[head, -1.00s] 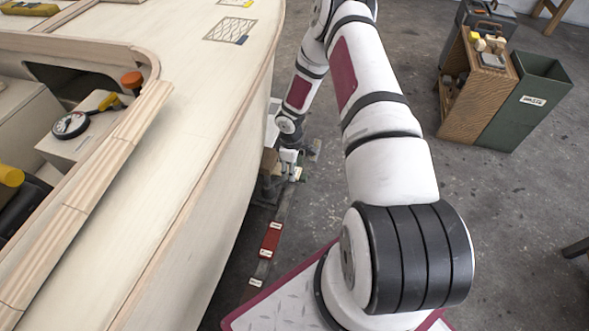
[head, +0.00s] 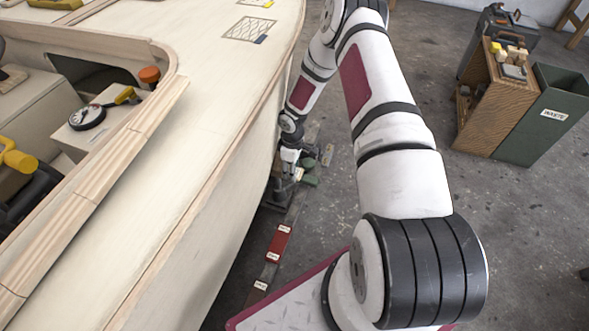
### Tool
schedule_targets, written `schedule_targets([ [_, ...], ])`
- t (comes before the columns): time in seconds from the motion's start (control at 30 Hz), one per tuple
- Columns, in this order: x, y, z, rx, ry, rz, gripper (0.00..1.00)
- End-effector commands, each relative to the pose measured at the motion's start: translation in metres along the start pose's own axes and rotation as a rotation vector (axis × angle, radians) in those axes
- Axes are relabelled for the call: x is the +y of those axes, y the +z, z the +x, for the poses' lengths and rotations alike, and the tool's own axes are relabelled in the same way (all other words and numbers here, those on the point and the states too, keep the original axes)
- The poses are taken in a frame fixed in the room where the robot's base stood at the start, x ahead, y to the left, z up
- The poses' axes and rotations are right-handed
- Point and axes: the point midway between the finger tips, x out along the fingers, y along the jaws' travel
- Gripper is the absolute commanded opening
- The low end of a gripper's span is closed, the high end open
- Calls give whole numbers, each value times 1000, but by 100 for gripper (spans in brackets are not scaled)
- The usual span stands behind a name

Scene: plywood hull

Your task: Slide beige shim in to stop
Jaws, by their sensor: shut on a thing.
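My gripper (head: 285,186) is at the far end of my arm, low beside the outer side of the plywood hull (head: 222,195). It points down close to the floor-level parts there. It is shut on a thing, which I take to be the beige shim. The shim itself is too small and too covered to make out, and I cannot tell how far in it sits. A green block (head: 311,180) shows just right of the gripper.
A red block (head: 280,242) with pale labels lies on a strip nearer to me, beside the hull. A wooden cabinet (head: 492,110) and a green waste bin (head: 545,120) stand at the right. The grey floor between them and my arm is clear.

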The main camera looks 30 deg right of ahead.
Motion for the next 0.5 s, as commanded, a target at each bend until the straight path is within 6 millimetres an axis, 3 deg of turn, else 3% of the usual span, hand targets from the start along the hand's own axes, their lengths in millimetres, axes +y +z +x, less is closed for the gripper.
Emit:
schedule_targets([
  [0.2,0,-7,-1,14,2,0,15],
  [0.23,0,-8,-1,14,3,0,52],
  [0.3,0,-8,-1,15,2,0,68],
  [0.5,-2,-10,-1,17,0,-2,69],
])
